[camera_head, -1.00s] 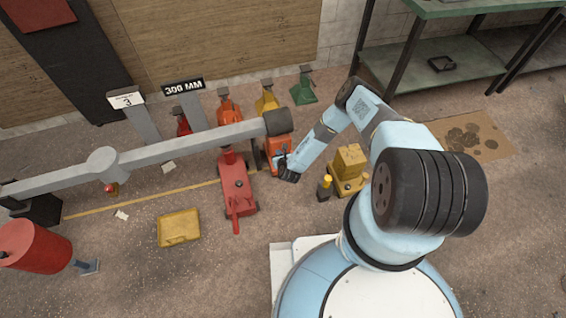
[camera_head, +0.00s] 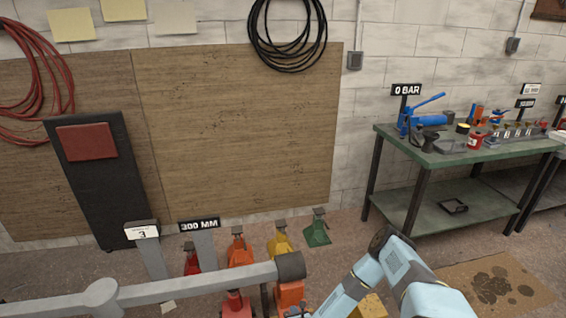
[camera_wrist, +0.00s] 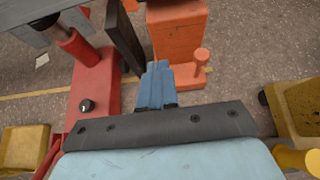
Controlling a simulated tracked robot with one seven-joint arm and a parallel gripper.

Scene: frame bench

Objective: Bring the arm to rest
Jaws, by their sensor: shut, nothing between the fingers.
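My gripper (camera_wrist: 157,84) shows in the wrist view with its blue fingers together and nothing between them. It points at the foot of an orange jack (camera_wrist: 180,35), close to its small orange peg; I cannot tell whether they touch. In the head view my blue arm enters from the bottom right, and my gripper is mostly cut off by the lower edge. A red floor jack (camera_wrist: 95,85) is just left of my fingers in the wrist view.
A grey beam (camera_head: 190,286) crosses the lower head view. Orange (camera_head: 240,252), yellow (camera_head: 280,243) and green (camera_head: 317,230) stands line the wall. A green bench (camera_head: 470,150) with tools is at right. Yellow objects flank the gripper, a tray (camera_wrist: 25,147) and a block (camera_wrist: 300,105).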

